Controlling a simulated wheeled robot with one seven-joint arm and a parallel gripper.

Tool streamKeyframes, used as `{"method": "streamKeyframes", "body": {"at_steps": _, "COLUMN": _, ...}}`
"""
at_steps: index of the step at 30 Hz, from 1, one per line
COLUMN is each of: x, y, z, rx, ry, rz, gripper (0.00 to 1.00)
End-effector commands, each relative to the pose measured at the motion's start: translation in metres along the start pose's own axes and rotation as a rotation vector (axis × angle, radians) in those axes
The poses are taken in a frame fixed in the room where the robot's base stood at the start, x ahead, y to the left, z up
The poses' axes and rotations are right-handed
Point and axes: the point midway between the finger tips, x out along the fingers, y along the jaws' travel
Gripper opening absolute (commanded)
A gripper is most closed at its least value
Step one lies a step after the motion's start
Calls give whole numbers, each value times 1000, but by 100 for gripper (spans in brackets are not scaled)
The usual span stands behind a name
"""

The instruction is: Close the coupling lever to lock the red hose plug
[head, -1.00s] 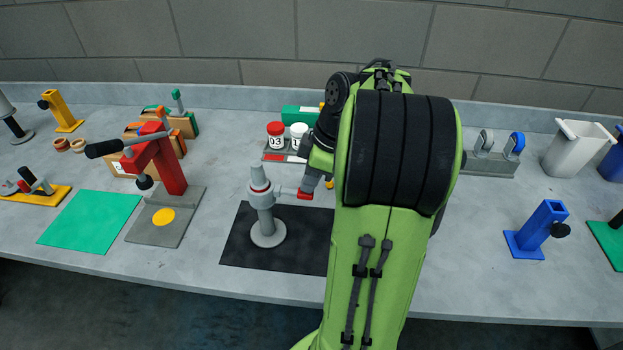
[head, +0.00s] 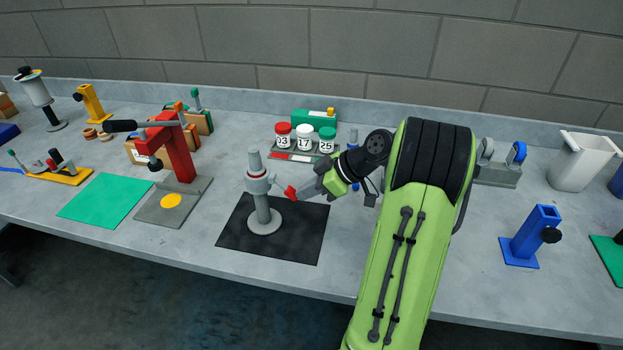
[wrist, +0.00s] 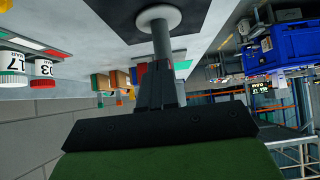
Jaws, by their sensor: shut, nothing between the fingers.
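The coupling stand is a grey post (head: 263,207) on a round base, upright on a black mat (head: 300,246). In the wrist view, my shut fingers (wrist: 156,92) overlap the post (wrist: 161,45), hiding the collar and lever.
A red press (head: 175,150) and green mat (head: 106,200) lie left. Numbered jars (head: 304,139) stand behind on a rack. A blue post holder (head: 532,235) and white bin (head: 582,160) are right. The table is clear between the mat and the blue holder.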

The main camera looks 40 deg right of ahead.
Motion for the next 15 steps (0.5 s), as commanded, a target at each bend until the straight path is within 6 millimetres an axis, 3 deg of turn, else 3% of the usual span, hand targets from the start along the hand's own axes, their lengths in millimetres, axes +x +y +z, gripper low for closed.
{"method": "streamKeyframes", "body": {"at_steps": 10, "x": 29, "y": 2, "z": 10, "rx": 1, "ry": -3, "rz": -1, "gripper": 0}}
{"method": "streamKeyframes", "body": {"at_steps": 15, "x": 26, "y": 2, "z": 7, "rx": 2, "ry": -3, "rz": 0, "gripper": 0}}
